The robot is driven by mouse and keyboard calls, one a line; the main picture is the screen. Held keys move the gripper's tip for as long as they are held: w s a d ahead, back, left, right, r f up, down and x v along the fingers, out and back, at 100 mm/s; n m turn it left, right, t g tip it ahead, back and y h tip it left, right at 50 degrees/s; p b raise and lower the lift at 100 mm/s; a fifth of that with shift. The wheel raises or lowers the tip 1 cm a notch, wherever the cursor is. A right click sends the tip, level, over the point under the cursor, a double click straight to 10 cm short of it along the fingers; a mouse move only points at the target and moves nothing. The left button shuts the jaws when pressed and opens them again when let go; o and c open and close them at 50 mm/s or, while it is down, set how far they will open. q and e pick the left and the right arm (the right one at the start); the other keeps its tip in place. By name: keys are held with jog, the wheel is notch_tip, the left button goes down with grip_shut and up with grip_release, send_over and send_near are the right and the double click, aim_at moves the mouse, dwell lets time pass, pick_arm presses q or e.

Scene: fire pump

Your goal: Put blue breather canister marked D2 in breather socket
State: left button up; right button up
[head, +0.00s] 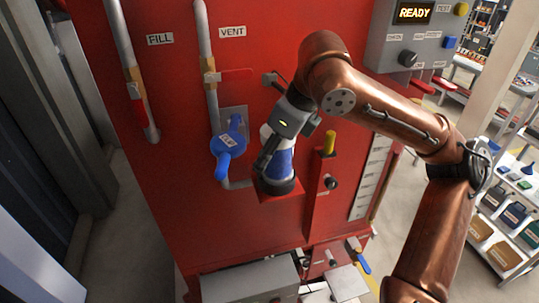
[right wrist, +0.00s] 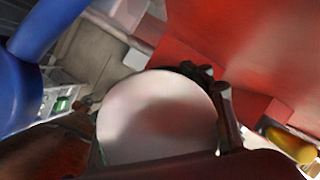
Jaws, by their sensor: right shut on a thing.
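The breather canister (head: 280,165), with a blue body and pale top, stands roughly upright against the front of the red cabinet. My right gripper (head: 275,148) is shut on it from above. In the right wrist view the canister's round whitish top (right wrist: 158,118) fills the middle, with a dark finger beside it. A black ring-like base (head: 277,187) shows under the blue body, over a small red ledge (head: 290,196). I cannot tell whether it is the socket or part of the canister, or whether the canister is seated. The D2 mark is not readable. My left gripper is out of view.
A blue valve handle (head: 229,145) is close left of the canister and also shows in the right wrist view (right wrist: 22,75). A yellow-topped part (head: 329,143) stands close right. Vent and fill pipes are left. A control box (head: 410,45) reads READY.

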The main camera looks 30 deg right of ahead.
jog(key=o, duration=1.4)
jog(key=shift+s+d, duration=0.1)
jog(key=shift+s, duration=0.05)
jog(key=shift+o, duration=0.3)
jog(key=shift+r, duration=0.1)
jog(key=v, duration=1.1)
jog(key=shift+r, duration=0.1)
jog(key=shift+s+r, duration=0.1)
jog(key=shift+r, duration=0.2)
